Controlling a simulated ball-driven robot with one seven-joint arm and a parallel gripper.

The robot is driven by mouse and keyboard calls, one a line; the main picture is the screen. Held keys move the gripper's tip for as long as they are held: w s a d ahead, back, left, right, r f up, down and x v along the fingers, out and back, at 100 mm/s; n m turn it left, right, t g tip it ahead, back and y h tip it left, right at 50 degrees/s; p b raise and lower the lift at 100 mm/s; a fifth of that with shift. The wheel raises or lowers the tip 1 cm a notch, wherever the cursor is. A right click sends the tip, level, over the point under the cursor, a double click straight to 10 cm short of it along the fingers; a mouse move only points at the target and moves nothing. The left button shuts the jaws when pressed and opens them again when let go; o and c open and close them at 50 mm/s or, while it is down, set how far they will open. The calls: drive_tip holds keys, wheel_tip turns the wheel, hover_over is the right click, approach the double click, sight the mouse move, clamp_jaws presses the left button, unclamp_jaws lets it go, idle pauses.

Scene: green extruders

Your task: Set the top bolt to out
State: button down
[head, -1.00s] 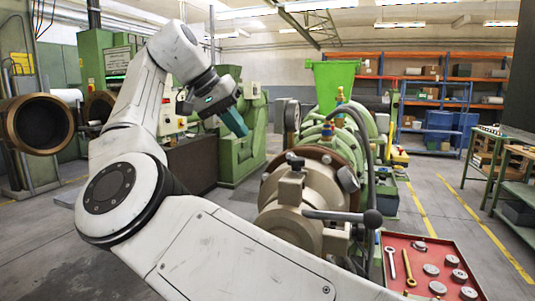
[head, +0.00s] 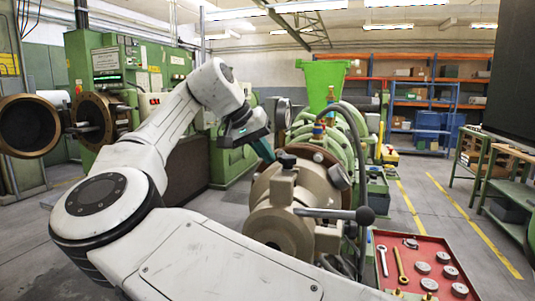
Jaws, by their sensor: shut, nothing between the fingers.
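The extruder head (head: 285,222) is a beige metal block with round flanges on the end of the green extruder. The top bolt (head: 287,160) is a short dark-capped bolt standing up from the top of this head. A second bolt (head: 340,177) with a grey round end sticks out at the upper right. My gripper (head: 268,155) is shut and empty. Its teal fingers point down to the right, with their tips just left of the top bolt. I cannot tell whether they touch it.
A lever (head: 340,214) with a black ball end sticks out to the right of the head. A red tray (head: 445,250) with wrenches and round metal parts lies at the lower right. A green hopper (head: 323,85) rises behind. Dark hoses arch over the extruder.

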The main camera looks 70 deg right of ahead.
drive_tip(key=shift+s, duration=0.3)
